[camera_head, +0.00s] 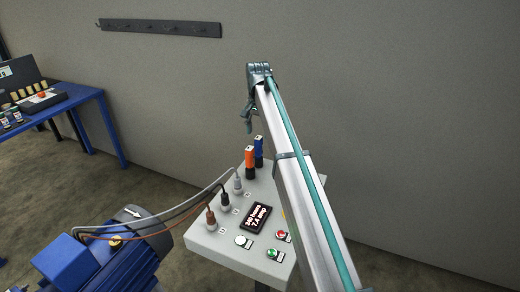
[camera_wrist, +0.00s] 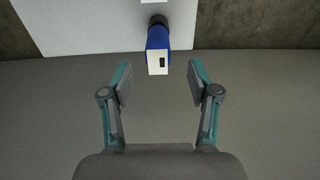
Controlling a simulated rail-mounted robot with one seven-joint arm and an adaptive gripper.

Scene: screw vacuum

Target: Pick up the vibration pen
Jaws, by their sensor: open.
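Two upright pen-like devices stand at the back of a grey control panel, a blue one (camera_head: 259,148) and an orange one (camera_head: 250,160). The frames do not show which is the vibration pen. My gripper (camera_head: 249,122) hangs above and slightly left of the blue device in the head view, apart from both. In the wrist view my gripper (camera_wrist: 158,82) is open and empty. The blue device (camera_wrist: 156,38) lies ahead of the gap between the fingers, roughly centred, with its pale end face towards the camera. The orange device is not seen in the wrist view.
The control panel (camera_head: 210,241) carries cable plugs, a display (camera_head: 256,217) and buttons in front of the devices. A blue motor (camera_head: 110,255) stands at lower left, joined by cables. A blue table (camera_head: 85,98) is far left. The wall is behind; a rack (camera_head: 160,28) hangs there.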

